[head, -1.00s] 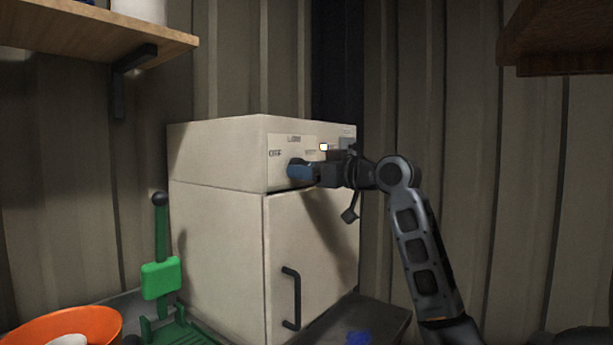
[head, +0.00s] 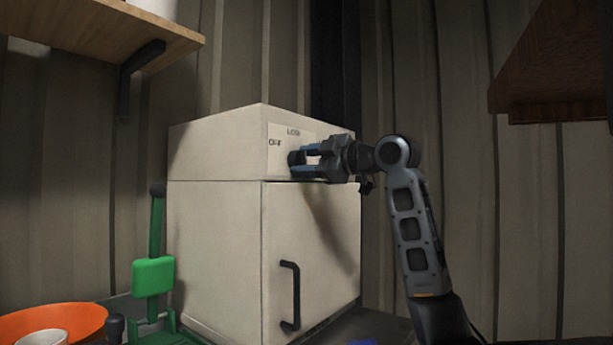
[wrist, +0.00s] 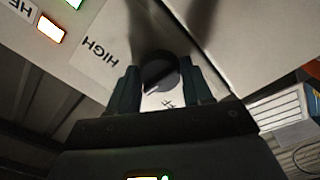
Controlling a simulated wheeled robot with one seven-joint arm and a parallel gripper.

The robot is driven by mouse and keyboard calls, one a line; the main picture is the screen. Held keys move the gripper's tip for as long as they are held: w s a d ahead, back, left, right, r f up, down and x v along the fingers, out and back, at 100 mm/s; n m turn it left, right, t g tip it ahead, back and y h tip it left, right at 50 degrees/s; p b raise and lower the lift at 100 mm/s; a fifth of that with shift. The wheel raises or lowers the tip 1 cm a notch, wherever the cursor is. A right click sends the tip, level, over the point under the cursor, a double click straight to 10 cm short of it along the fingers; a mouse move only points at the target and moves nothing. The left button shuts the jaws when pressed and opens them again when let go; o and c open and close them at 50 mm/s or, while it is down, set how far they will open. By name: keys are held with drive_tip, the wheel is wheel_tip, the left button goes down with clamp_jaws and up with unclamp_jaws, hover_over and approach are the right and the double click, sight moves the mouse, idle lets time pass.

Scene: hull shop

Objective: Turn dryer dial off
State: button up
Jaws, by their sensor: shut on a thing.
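The dryer (head: 215,230) is a cream box with a black door handle and a control panel on its upper front. Its dark round dial (head: 294,158) sits near an "OFF" label. In the wrist view, the dial (wrist: 160,73) lies between the two fingers and shows a pale pointer mark toward the lower left. A "HIGH" label is to its left; another label below is partly hidden by my gripper.
Lit indicators (wrist: 49,28) show on the panel. A green stand with a lever (head: 153,277) and an orange bowl (head: 70,318) are at lower left. Wooden shelves hang at upper left (head: 90,32) and upper right (head: 550,85). The corrugated wall is close behind.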

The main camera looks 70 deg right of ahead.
drive_tip(key=n+b, duration=0.7)
drive_tip(key=n, duration=0.5)
drive_tip(key=shift+n, duration=0.3)
idle(0.4)
drive_tip(key=o, duration=1)
drive_tip(key=shift+r, duration=0.1)
drive_tip(key=shift+o, duration=0.2)
drive_tip(key=shift+s, duration=0.1)
drive_tip(key=v, duration=0.7)
drive_tip(key=shift+s, duration=0.3)
